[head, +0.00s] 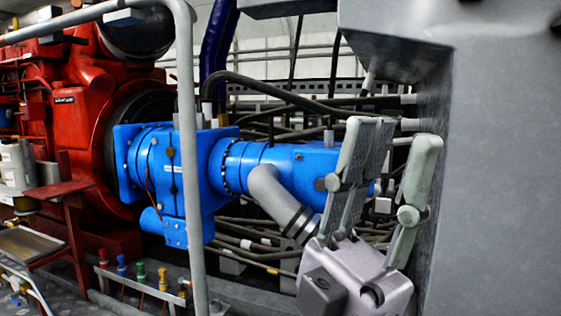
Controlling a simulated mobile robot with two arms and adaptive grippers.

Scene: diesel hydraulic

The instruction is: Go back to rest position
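My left gripper (398,135) is at the right of the head view, with its pale grey fingers pointing up. The fingers are spread, with a clear gap between them, and nothing is held there. The gripper's body is at the bottom right. In the picture the fingers overlap the right end of the blue hydraulic unit (262,166); I cannot tell how far apart they are in depth. My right gripper is not in view.
A grey wall or cabinet (500,180) stands close to the right of the gripper. A grey handrail (190,170) runs in front of the red engine (85,95) at left. Hoses and pipes (285,99) fill the space behind. Colored valves (141,270) sit low left.

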